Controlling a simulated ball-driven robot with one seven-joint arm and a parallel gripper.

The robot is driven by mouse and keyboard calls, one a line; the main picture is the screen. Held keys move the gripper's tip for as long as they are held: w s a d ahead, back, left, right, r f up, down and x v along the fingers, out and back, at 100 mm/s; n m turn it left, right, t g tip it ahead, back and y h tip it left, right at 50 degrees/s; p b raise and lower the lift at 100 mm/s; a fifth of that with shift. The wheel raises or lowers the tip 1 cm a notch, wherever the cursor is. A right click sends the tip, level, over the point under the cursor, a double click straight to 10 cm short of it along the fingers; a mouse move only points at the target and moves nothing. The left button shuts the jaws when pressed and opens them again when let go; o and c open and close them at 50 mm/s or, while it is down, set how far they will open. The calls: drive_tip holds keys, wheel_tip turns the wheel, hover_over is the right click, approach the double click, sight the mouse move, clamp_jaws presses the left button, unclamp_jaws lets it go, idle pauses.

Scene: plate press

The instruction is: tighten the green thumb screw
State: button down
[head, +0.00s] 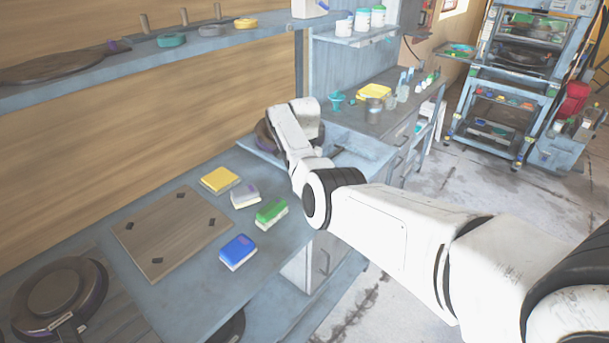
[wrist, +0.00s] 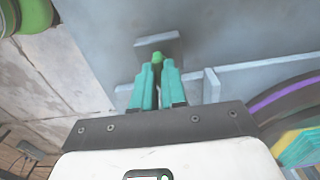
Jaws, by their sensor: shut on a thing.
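The green thumb screw (wrist: 157,57) shows as a small green tip between my fingertips in the wrist view, in front of a small grey plate (wrist: 160,45). My gripper (wrist: 157,66) has teal fingers and is shut on the screw. Most of the screw is hidden by the fingers. In the head view my white arm reaches to the far part of the bench, and it hides the fingers and the screw.
Beside the gripper in the wrist view is a dark round disc (wrist: 295,105) with a purple ring. In the head view, several sponge-like blocks, including a blue one (head: 238,252), and a wooden board (head: 172,234) lie on the bench. A shelf (head: 150,52) runs above.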

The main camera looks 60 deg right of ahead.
drive_tip(key=c, duration=1.2)
unclamp_jaws()
wheel_tip(320, 180, up, 11)
drive_tip(key=shift+f+b, duration=0.1)
drive_tip(key=shift+b, duration=0.45)
